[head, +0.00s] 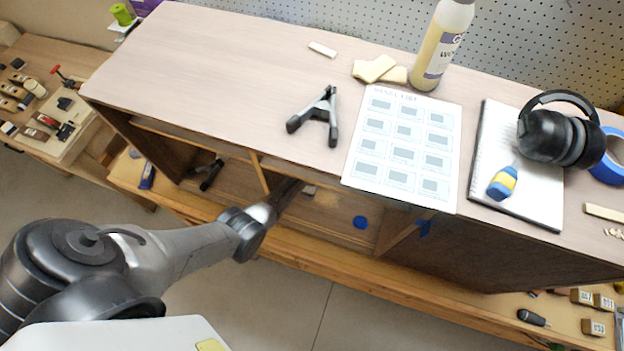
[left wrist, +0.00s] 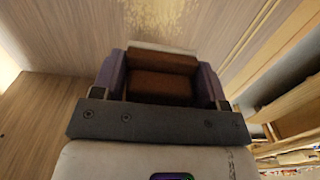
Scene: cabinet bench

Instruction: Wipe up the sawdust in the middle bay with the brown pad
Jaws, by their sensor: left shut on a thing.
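My left arm reaches into the middle bay (head: 340,218) of the cabinet in the head view, and the left gripper (head: 292,192) is partly hidden there under the cabinet top. In the left wrist view the left gripper (left wrist: 162,88) is shut on the brown pad (left wrist: 160,75), a brown block with a pale strip along its far edge. The sawdust (left wrist: 160,12) shows as a pale yellow speckled patch on the wood beyond the pad. Whether the pad touches the wood I cannot tell. My right gripper is not in view.
A blue round thing (head: 360,222) lies in the bay, right of my gripper. A black clamp (head: 210,174) is in the bay to the left. The cabinet top (head: 220,60) holds another clamp (head: 318,116), a printed sheet (head: 404,148), a bottle (head: 441,48) and ear muffs (head: 556,132).

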